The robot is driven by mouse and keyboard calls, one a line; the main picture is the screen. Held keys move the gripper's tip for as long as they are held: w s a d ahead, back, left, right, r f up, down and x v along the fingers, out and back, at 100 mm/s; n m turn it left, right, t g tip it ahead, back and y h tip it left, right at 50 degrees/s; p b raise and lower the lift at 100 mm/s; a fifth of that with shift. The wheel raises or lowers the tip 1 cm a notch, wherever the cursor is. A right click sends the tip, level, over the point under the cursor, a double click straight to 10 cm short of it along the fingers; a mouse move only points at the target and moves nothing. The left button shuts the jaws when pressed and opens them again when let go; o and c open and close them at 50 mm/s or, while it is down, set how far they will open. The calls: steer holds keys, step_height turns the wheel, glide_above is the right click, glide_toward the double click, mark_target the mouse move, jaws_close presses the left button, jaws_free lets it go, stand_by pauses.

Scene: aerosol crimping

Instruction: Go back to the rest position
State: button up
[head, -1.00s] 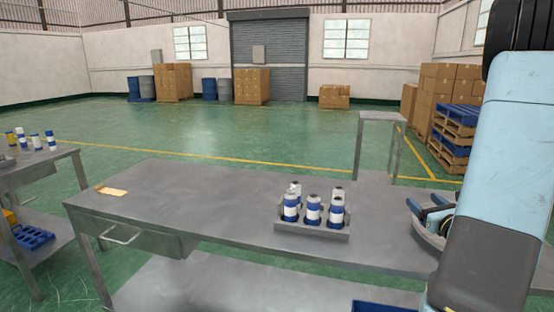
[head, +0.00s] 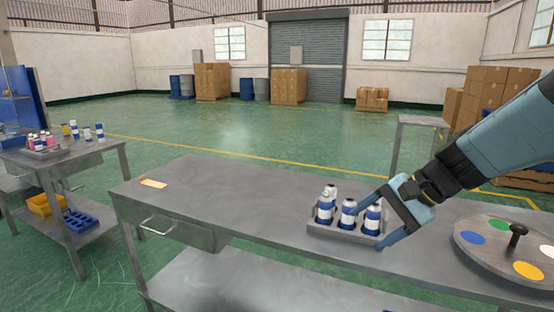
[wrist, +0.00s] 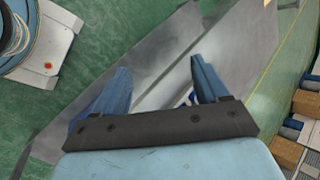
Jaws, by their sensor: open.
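My gripper (head: 372,230) is open, with its two blue fingers pointing left and down by the right end of the can tray. It also shows open in the wrist view (wrist: 160,68), with nothing held between the fingers. Several blue-and-white cans (head: 325,210) stand upright in the grey tray (head: 340,237) on the long metal table. My gripper overlaps the right side of the tray in the head view; I cannot tell whether it touches anything. A sliver of blue and white shows near the right finger in the wrist view.
A round turntable (head: 477,250) with coloured spots and a black knob is on the table's right. The table's left (head: 215,185) is mostly bare, with a yellowish tag (head: 153,183). A side table (head: 105,150) with bottles stands left. Green floor (head: 250,130) lies open behind.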

steer(key=s+d+r+n+t+h, duration=0.2)
steer(key=s+d+r+n+h, duration=0.2)
steer(key=s+r+n+h, duration=0.1)
steer(key=s+n+h, duration=0.1)
steer(key=n+h, duration=0.1)
steer(key=n, duration=0.1)
steer(key=shift+r+n+t, duration=0.3)
steer(key=shift+r, duration=0.1)
